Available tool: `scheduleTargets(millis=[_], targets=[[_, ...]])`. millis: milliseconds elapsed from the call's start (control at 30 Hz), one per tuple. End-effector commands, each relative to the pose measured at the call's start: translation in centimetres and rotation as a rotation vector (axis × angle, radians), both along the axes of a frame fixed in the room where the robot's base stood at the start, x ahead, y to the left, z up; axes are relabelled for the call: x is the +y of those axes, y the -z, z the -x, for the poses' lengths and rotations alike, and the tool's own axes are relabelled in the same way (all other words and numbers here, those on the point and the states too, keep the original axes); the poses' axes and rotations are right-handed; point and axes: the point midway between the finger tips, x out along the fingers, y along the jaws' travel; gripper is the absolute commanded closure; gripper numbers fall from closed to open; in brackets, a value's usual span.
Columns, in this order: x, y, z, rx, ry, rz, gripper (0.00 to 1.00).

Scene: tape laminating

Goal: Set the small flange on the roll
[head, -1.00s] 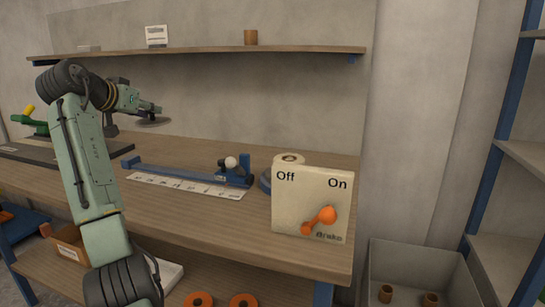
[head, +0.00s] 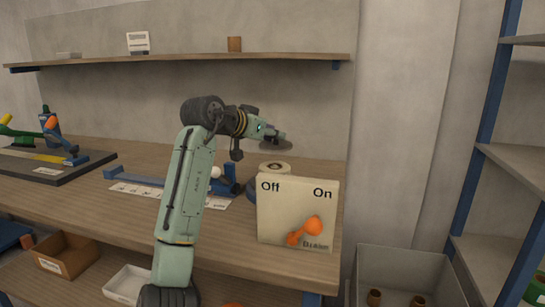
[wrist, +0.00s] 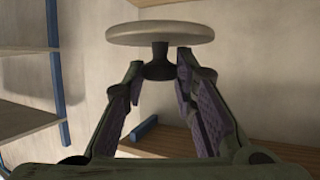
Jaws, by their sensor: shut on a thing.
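The small flange is a thin grey disc with a dark hub; in the head view the flange (head: 276,146) hangs at my gripper (head: 280,134), level and above the roll. In the wrist view the flange (wrist: 160,33) spreads beyond the fingertips, and my gripper (wrist: 160,72) is shut on its dark hub. The roll (head: 275,168) is pale with a dark centre and sits on the bench behind the brake panel, its lower part hidden. A gap shows between flange and roll.
The brake panel (head: 297,213) with its orange lever (head: 306,231) stands in front of the roll. A blue rail with a scale strip (head: 137,190) lies to the left. A wall shelf (head: 190,58) runs above. A grey bin (head: 405,262) stands right of the bench.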

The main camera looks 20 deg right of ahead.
Motion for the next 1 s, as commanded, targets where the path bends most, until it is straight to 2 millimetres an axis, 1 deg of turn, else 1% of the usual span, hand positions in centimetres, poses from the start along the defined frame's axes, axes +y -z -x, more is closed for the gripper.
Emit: scheduleTargets(millis=[33, 267, 400, 467, 767, 800, 1000], targets=[[0.1, 0.7, 0.0, -0.001, 0.0, 0.003, 1.0], [0.1, 2.6, 0.0, -0.001, -0.001, 0.001, 1.0], [0.1, 4.6, 0.0, -0.001, -0.002, 0.002, 1.0], [0.1, 5.2, 0.0, -0.001, -0.001, 0.001, 1.0], [0.1, 5.5, 0.0, -0.003, -0.001, 0.002, 1.0], [0.0, 5.6, 0.0, -0.001, -0.001, 0.001, 0.74], [0.1, 5.6, 0.0, -0.002, -0.001, 0.001, 0.61]])
